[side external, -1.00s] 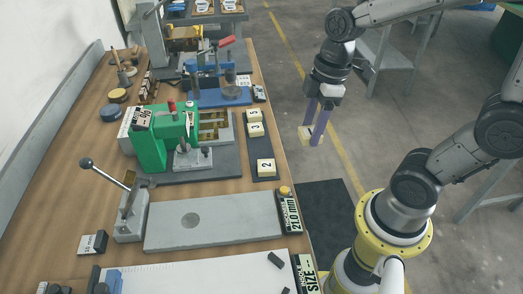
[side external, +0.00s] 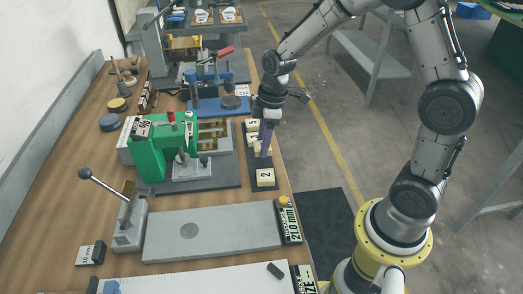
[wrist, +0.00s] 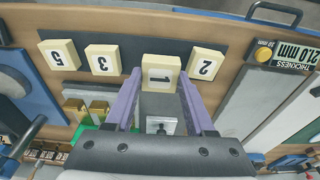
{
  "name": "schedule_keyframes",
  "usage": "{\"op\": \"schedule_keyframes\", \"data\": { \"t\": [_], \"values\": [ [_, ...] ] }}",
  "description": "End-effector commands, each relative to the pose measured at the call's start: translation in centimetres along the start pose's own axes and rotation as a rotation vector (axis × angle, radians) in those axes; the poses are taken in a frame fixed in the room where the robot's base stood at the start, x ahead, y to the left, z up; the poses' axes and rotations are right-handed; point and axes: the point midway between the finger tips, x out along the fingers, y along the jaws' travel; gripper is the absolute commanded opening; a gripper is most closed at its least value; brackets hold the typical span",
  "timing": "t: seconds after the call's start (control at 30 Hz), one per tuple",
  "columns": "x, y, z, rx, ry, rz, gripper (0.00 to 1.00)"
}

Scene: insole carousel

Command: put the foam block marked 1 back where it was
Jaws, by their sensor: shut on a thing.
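My gripper (side external: 264,150) points down over the dark strip (side external: 254,171) at the bench's right edge. Its purple fingers are shut on the cream foam block marked 1 (wrist: 161,73), seen clearly in the wrist view. Block 1 is over the gap in the row, between block 3 (wrist: 102,61) and block 2 (wrist: 206,64). It looks larger and nearer the wrist camera than its neighbours; I cannot tell whether it touches the strip (wrist: 130,42). Block 5 (wrist: 59,54) lies at the row's far end. In the side view, the fingers partly hide block 1.
A green press (side external: 165,150) stands left of the strip. A grey plate (side external: 215,232) and a thickness display (side external: 289,222) lie nearer the camera. A blue clamp fixture (side external: 215,105) stands farther back.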

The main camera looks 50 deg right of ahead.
Motion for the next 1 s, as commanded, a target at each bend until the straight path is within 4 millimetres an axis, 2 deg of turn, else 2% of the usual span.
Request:
{"op": "schedule_keyframes", "data": {
  "t": [0.3, 0.73, 0.77, 0.9, 0.93, 1.0],
  "values": [
    [3.5, 0.4, 0.1, 0.0, -0.002, -0.002, 0.0],
    [4.1, 0.4, 0.2, 0.001, 0.0, -0.001, 0.0],
    [4.1, 0.4, 0.2, 0.001, 0.0, 0.0, 0.56],
    [4.0, 0.4, 0.2, 0.0, 0.0, 0.0, 0.81],
    [4.0, 0.4, 0.2, 0.0, 0.0, 0.0, 0.84],
    [4.0, 0.4, 0.2, 0.0, 0.0, 0.0, 0.84]
  ]
}}
